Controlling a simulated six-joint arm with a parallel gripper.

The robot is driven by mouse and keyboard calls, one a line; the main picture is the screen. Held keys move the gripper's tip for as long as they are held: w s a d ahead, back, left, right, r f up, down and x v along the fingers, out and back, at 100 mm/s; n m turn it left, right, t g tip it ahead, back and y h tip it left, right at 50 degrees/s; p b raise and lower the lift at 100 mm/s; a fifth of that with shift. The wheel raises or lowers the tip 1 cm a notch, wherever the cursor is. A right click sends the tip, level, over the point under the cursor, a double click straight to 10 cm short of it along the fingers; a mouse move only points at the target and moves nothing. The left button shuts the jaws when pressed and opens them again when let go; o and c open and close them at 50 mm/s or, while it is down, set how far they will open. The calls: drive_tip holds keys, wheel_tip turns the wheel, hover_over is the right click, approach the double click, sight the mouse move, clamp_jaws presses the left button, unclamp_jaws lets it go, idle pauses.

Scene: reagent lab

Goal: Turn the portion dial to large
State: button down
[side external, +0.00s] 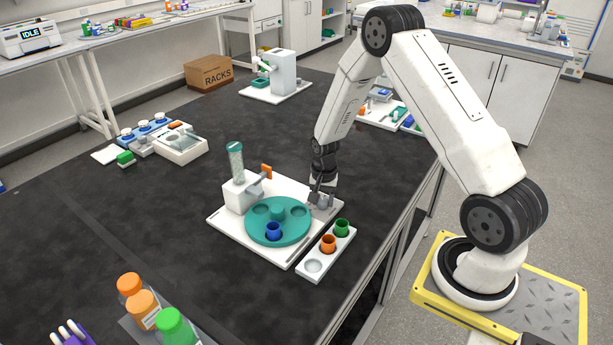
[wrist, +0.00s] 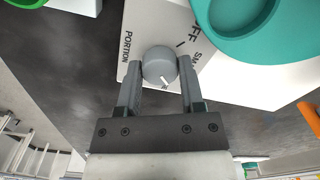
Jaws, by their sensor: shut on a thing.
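The portion dial (wrist: 160,66) is a round grey knob on a white plate. Its white pointer mark faces the lower part of the wrist view, toward my gripper's body. The words PORTION, OFF and part of SMALL show around it; no large label is readable. My gripper (wrist: 160,75) has one finger on each side of the knob and is shut on it. In the side view my gripper (side external: 322,199) reaches down to the right corner of the dispenser's white base (side external: 228,220), and the dial is too small there to read.
A white rack (side external: 330,252) with orange and green cups lies close in front. Bottles (side external: 142,305) stand at lower left.

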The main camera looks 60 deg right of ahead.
sight(323, 201)
drive_tip(key=shift+m, duration=1.1)
drive_tip(key=shift+c, duration=1.1)
unclamp_jaws()
drive_tip(key=shift+r, duration=0.15)
drive_tip(key=shift+r, duration=3.75)
drive_tip(key=shift+a+r, duration=0.1)
drive_tip(key=shift+a, duration=0.05)
